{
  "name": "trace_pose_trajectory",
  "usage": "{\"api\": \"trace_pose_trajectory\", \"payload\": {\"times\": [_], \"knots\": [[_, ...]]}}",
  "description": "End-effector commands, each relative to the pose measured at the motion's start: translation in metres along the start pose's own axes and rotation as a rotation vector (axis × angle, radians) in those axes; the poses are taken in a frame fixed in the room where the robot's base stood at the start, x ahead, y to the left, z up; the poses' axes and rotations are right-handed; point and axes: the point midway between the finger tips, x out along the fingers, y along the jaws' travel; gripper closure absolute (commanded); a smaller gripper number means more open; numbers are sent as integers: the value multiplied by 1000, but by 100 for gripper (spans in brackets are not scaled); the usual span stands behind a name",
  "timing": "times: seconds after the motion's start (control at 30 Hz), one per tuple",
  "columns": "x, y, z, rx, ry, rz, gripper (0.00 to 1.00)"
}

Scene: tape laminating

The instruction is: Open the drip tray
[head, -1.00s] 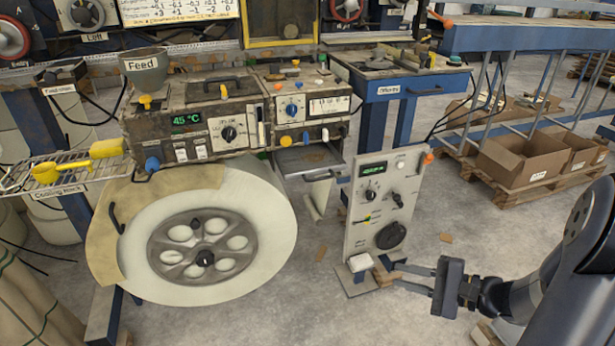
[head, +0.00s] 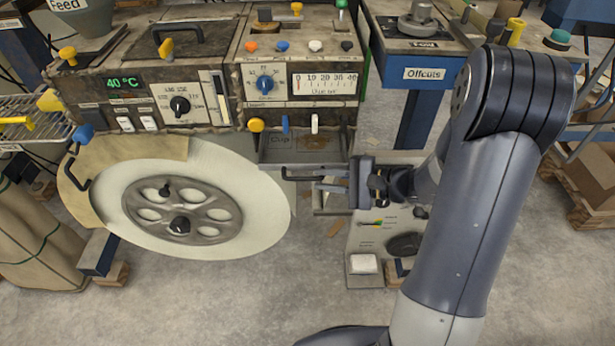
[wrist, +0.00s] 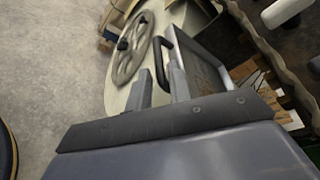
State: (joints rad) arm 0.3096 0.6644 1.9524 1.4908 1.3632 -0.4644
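The drip tray (head: 302,143) is a shallow grey metal drawer under the right-hand control box of the machine. It sticks out a little, and brown stains show inside it. In the wrist view, the tray (wrist: 197,62) has a dark bar handle (wrist: 161,62) on its front. My gripper (head: 318,181) is in front of the tray and covers part of the handle in the head view. In the wrist view, my gripper (wrist: 158,80) has its two fingers apart, with the handle between or just beyond the tips. I cannot tell whether they touch it.
A large white roll (head: 262,200) with a spoked hub is left of and below the tray. A grey control panel (head: 375,235) stands below my wrist. The Offcuts table (head: 432,72) is behind at the right. The concrete floor (head: 200,295) in front is clear.

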Motion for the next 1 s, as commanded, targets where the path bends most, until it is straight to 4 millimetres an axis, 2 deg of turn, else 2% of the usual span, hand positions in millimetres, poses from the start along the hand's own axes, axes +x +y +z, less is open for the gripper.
{"api": "trace_pose_trajectory", "payload": {"times": [0.1, 0.3, 0.7, 0.93, 1.0], "knots": [[20, 0, 1, -1, -3, 3, 80], [41, 0, 0, -1, -1, 1, 80], [47, 0, 0, -1, 1, -1, 80], [47, 0, 0, -1, 1, 0, 98], [47, 0, 0, -1, 1, 0, 100]]}}
